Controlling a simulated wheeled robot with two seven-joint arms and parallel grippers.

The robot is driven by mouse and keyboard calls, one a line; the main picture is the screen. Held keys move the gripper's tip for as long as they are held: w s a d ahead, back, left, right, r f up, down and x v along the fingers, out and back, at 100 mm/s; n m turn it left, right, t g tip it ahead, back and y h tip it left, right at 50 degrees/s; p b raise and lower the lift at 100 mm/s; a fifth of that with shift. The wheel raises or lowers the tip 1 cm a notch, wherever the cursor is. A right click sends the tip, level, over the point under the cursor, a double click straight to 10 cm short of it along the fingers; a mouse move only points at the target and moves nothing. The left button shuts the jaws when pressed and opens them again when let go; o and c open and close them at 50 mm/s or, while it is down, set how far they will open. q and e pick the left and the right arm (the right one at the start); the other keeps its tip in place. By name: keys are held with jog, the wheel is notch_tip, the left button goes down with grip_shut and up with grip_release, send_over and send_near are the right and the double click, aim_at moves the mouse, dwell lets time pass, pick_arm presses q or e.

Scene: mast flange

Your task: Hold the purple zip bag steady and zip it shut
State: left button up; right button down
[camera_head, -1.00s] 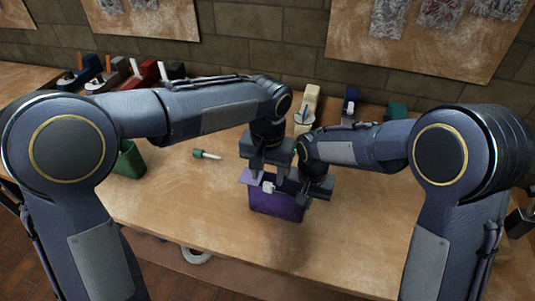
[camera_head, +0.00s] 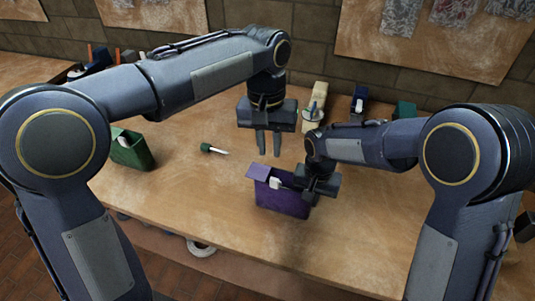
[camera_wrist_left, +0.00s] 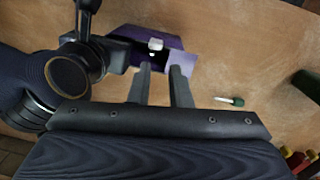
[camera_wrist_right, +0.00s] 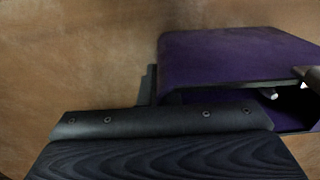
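The purple zip bag (camera_head: 283,202) stands upright on the table, with a flat purple tab (camera_head: 258,172) at its upper left end. Its white slider (camera_head: 274,183) sits along the top and also shows in the left wrist view (camera_wrist_left: 155,45). My left gripper (camera_head: 269,153) is open and empty, above and behind the bag, apart from it. My right gripper (camera_head: 312,198) is at the bag's right end and looks shut on its edge. In the right wrist view, one finger shows against the bag (camera_wrist_right: 225,58); the other is hidden.
A green container (camera_head: 130,151) stands at the left, and a green-handled tool (camera_head: 213,149) lies between it and my left gripper. A cream object (camera_head: 316,105), a blue one (camera_head: 357,104) and a green one (camera_head: 404,111) stand along the back wall. The table in front of the bag is clear.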

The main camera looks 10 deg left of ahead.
aim_at(270, 183)
pick_arm(q)
jog(key=a+f+n+h, duration=0.1)
jog(key=a+n, duration=0.1)
jog(key=n, duration=0.1)
jog(key=w+a+f+n+g+h, duration=0.1)
jog(key=a+n, duration=0.2)
jog(key=w+a+f+n+g+h, duration=0.1)
jog(key=a+n+h, duration=0.1)
jog(key=shift+a+n, duration=0.35)
jog(key=shift+n, duration=0.05)
grip_shut()
pick_arm(e)
jog(key=shift+a, duration=0.1)
pick_arm(q)
jog(key=w+a+f+n+h, duration=0.1)
jog(key=a+n+h, duration=0.3)
jog(key=a+n, duration=0.3)
jog(key=shift+n+t, duration=0.3)
jog(key=shift+s+d+f, duration=0.35)
jog(key=shift+d+f, duration=0.75)
jog(key=shift+d, duration=0.9)
jog(key=shift+s+d+f, duration=0.4)
jog(key=shift+d+f, duration=0.75)
jog(key=shift+d, duration=0.8)
jog(key=shift+s+d+f, duration=0.35)
jog(key=shift+d+f, duration=0.75)
jog(key=shift+d, duration=0.9)
